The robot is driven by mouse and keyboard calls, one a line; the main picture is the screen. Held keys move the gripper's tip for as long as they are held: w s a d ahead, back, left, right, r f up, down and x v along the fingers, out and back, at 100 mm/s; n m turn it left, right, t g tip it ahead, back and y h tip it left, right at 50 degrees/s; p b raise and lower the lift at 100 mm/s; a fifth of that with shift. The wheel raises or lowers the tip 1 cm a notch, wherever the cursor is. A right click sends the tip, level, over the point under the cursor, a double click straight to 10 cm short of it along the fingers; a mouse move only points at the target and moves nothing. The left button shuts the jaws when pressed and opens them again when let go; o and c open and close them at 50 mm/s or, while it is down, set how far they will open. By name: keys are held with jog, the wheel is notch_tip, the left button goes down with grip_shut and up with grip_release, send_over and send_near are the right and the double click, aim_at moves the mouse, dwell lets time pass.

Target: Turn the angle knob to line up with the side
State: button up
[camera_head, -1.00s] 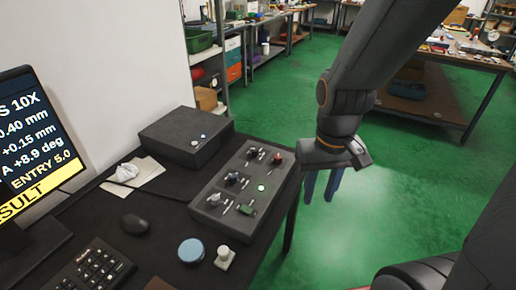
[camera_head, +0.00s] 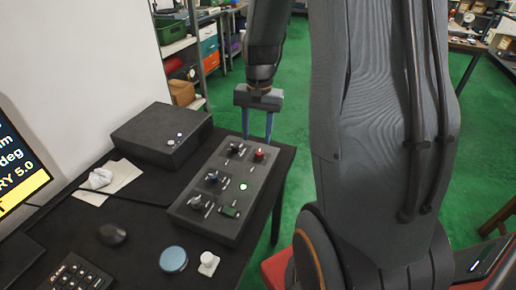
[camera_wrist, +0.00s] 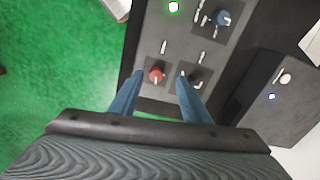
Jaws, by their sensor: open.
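A dark control box (camera_head: 183,215) lies on the black table with several small knobs; no label tells which is the angle knob. A black knob (camera_head: 237,148) is at its far end, with a blue knob (camera_head: 213,177) and a grey knob (camera_head: 194,202) nearer. A red knob (camera_head: 260,154) is at the far right. My gripper (camera_head: 257,139) is open, pointing down at the far end. In the wrist view, the red knob (camera_wrist: 156,76) shows between its fingers, and the blue knob (camera_wrist: 222,18) lies farther off. Contact cannot be told.
A lit green button (camera_head: 243,187) and a green switch (camera_head: 230,211) are on the box. A second dark box (camera_head: 150,135) stands behind left. A screen (camera_head: 15,165), mouse (camera_head: 112,234) and blue disc (camera_head: 173,259) share the table.

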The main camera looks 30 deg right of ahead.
aim_at(260, 152)
jog(key=shift+w+d+f+m, duration=0.15)
jog(key=shift+w+d+m, duration=0.05)
jog(key=shift+d, duration=0.25)
jog(key=shift+w+d+f+m, duration=0.1)
jog(key=shift+w+d+m, duration=0.1)
jog(key=shift+d, duration=0.2)
jog(key=shift+w+d+f, duration=0.15)
jog(key=shift+d+f, duration=0.05)
jog(key=shift+w+a+f+p, duration=0.1)
jog(key=shift+f+p, duration=0.15)
jog(key=shift+f, duration=1.6)
jog(key=shift+w+a+f+p, duration=0.1)
jog(key=shift+f+p, duration=0.15)
jog(key=shift+f, duration=1.6)
jog(key=c, duration=1)
jog(key=shift+s+r+n+p, duration=0.1)
jog(key=shift+n+p, duration=0.5)
jog(key=shift+n, duration=0.6)
jog(key=shift+c, duration=0.2)
jog(key=shift+d+n+p, duration=0.1)
jog(key=shift+n+p, duration=0.2)
jog(key=shift+n, duration=1)
jog(key=o, duration=1)
